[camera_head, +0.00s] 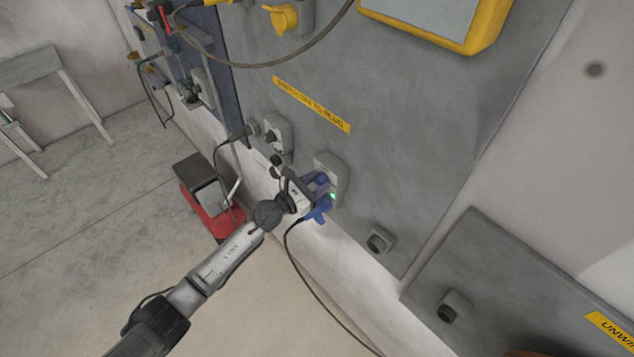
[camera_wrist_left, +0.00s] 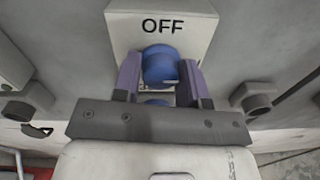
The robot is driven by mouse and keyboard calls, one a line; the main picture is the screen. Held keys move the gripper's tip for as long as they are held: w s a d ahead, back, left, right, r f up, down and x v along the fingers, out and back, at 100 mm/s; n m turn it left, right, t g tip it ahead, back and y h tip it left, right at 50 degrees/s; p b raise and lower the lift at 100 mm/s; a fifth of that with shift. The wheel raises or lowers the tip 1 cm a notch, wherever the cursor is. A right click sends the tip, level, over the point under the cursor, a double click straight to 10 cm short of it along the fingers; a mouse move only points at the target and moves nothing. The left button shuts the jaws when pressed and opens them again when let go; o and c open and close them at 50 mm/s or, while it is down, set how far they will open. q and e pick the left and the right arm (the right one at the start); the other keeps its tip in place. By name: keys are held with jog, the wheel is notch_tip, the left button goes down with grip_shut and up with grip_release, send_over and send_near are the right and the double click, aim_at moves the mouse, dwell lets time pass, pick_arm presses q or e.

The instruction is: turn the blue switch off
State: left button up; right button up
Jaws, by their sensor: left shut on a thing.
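The blue switch (camera_head: 320,212) sits on a grey housing (camera_head: 333,170) on the grey wall panel, with a small green light beside it. My left gripper (camera_head: 316,188) is at the switch and partly covers it. In the left wrist view, the blue knob (camera_wrist_left: 160,66) lies between the two fingers of my left gripper (camera_wrist_left: 160,82), which is shut on it. The housing plate (camera_wrist_left: 162,22) above the knob reads "OFF". The lower part of the switch is partly hidden by the gripper body. My right gripper is not in view.
Grey sockets stand beside the switch, one at left (camera_head: 278,135) and one at lower right (camera_head: 379,241). A black cable (camera_head: 305,275) hangs below the switch. A red and grey box (camera_head: 208,195) stands on the floor at left. A yellow-framed screen (camera_head: 430,20) is above.

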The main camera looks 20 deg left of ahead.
pick_arm(q)
jog(key=n+p, duration=0.1)
jog(key=n, duration=0.4)
jog(key=n+p, duration=0.1)
jog(key=n, duration=0.3)
jog(key=n+p, duration=0.1)
jog(key=n, duration=0.4)
jog(key=shift+t, duration=0.3)
jog(key=shift+f+n+p, duration=0.1)
jog(key=shift+n+p, duration=0.35)
jog(key=shift+n, duration=1.45)
jog(key=o, duration=0.9)
jog(key=shift+c, duration=0.2)
jog(key=shift+a, duration=0.1)
